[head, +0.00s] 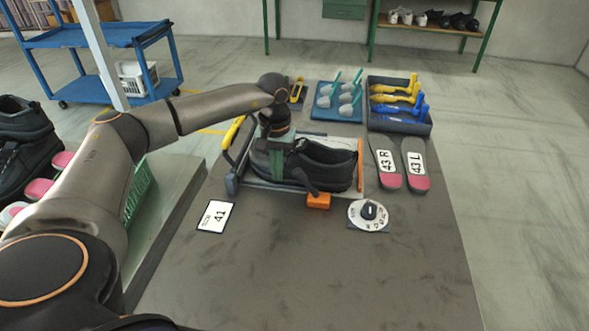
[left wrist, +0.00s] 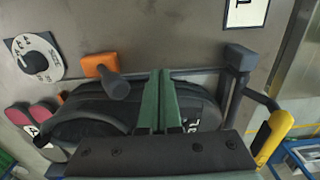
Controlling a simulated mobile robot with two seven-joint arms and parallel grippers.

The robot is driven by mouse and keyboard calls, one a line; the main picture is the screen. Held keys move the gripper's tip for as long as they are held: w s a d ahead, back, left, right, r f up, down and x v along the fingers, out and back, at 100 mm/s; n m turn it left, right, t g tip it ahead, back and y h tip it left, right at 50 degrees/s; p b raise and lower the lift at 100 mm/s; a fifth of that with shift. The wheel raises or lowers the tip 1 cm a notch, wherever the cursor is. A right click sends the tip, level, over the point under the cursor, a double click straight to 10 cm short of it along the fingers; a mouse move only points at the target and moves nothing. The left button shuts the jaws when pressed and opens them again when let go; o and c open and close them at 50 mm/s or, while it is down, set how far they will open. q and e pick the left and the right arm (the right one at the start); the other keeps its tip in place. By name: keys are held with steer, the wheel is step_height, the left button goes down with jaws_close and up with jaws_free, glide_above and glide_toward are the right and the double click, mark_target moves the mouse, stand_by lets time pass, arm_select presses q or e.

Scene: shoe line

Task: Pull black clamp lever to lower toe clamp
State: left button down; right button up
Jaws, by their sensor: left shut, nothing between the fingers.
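A black shoe (head: 325,165) lies in a metal fixture on the dark table; it also shows in the left wrist view (left wrist: 85,115). The black clamp lever (head: 304,181) sticks up by an orange block (head: 318,201) at the fixture's near side. In the left wrist view the lever's rounded black end (left wrist: 116,88) stands out from the orange block (left wrist: 97,64). My left gripper (head: 276,177) has green fingers and points down over the shoe, left of the lever. Its fingers (left wrist: 160,74) are shut, empty and apart from the lever. My right gripper is not in view.
A yellow-handled bar (left wrist: 272,136) stands at the fixture's left end. A dial (head: 369,213), a size card (head: 215,217) and two insoles (head: 416,165) lie around the fixture. Behind are a blue tray (head: 318,113) and a tool tray (head: 425,128). The table's front is clear.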

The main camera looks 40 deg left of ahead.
mark_target(293, 172)
arm_select(q)
steer(key=shift+d, duration=0.1)
steer(key=shift+w+d, duration=0.4)
steer(key=shift+d, duration=0.25)
steer(key=shift+w+d, duration=0.25)
steer(key=shift+d, duration=0.2)
steer(key=shift+w+d, duration=0.15)
steer(key=shift+d, duration=0.3)
steer(key=shift+d+f, duration=0.1)
